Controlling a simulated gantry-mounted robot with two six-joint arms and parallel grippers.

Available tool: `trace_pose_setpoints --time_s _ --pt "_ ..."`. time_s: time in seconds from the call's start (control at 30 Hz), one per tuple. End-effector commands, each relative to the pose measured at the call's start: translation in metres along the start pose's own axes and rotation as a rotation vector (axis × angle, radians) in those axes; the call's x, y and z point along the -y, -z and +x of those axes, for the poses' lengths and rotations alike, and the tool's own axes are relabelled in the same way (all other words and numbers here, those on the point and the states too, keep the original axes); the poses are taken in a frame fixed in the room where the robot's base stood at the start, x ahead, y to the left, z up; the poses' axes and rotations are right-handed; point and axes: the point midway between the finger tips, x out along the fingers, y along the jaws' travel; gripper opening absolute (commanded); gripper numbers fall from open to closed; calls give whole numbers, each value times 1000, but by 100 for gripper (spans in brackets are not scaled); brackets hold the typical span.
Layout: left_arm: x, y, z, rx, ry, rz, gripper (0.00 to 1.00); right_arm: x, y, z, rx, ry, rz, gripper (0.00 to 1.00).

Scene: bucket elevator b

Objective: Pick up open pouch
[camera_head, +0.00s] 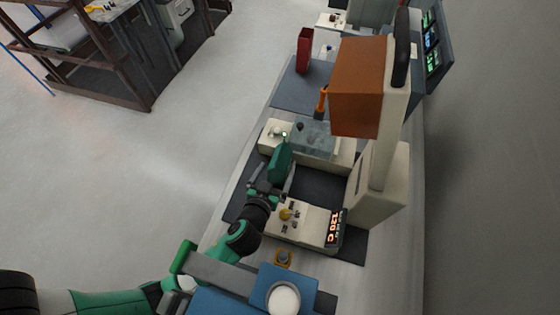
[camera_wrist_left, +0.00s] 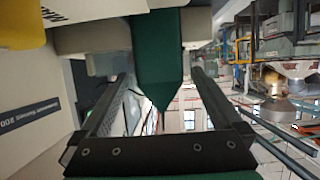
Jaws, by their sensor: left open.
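A dark green pouch (camera_head: 280,160) stands at the front edge of the cream machine on the bench. My left gripper (camera_head: 270,188) is just below it in the head view. In the left wrist view the pouch (camera_wrist_left: 160,60) hangs between the two fingers of the left gripper (camera_wrist_left: 165,88), its pointed end towards the palm. The fingers are apart, with gaps showing on both sides of the pouch's lower end. The pouch's opening cannot be made out. My right gripper is not in view.
A cream control box (camera_head: 305,225) with a lit display is close to the gripper's right. A tall cream column with an orange-brown head (camera_head: 362,88) rises behind. A clear cover (camera_head: 312,140) is beside the pouch. A red container (camera_head: 304,50) stands farther back.

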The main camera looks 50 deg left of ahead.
Motion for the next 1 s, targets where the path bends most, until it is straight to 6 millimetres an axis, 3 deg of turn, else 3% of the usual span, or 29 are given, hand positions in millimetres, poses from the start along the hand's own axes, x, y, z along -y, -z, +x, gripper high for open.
trace_pose_setpoints --time_s 0.23,0.53,0.87,1.0 --pt "0 -1 45 0 2 -1 100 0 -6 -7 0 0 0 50" --pt "0 1 53 -1 0 -1 100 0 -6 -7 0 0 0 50" --pt "0 1 53 -1 0 -1 42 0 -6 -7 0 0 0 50" --pt "0 2 53 -3 -1 -1 39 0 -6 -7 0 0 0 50"
